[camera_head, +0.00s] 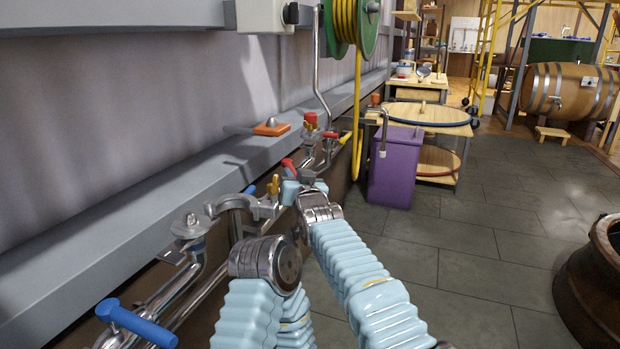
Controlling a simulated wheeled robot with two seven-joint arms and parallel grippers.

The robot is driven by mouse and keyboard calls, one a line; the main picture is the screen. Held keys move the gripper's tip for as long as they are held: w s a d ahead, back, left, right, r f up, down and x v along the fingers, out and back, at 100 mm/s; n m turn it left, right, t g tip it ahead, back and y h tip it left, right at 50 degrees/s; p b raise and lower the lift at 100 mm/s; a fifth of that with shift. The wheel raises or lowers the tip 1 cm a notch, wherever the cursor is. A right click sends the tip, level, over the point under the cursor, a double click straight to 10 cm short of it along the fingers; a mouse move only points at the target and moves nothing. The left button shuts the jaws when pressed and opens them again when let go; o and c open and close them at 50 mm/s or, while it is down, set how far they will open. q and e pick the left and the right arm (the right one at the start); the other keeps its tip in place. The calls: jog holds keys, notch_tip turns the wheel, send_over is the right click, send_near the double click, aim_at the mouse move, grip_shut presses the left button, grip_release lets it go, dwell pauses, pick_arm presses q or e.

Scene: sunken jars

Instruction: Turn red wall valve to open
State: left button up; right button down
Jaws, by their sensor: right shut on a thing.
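A red valve handle (288,164) sits on the pipework along the left wall, tilted up to the left. My right gripper (303,178) is at this handle and shut on it, though the fingers are small and partly hidden by the wrist. My left arm's chrome wrist (265,258) is lower and to the left, close to the pipes. Its fingers cannot be told apart from the metal fittings around it. Another red knob (310,120) stands upright on the pipes just beyond.
A blue-handled valve (136,323) sticks out at the lower left. A yellow valve (272,188) is close to both wrists. A yellow hose (357,125) hangs beside the pipes. A purple bin (396,167) stands beyond, before a wooden table (430,114). The tiled floor (480,250) is clear mid-right.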

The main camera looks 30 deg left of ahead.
pick_arm(q)
jog(key=shift+a+f, duration=0.1)
pick_arm(e)
jog(key=shift+f, duration=0.2)
jog(key=c, duration=1.1)
grip_release()
jog(key=shift+o, duration=0.5)
jog(key=shift+s+r, duration=0.1)
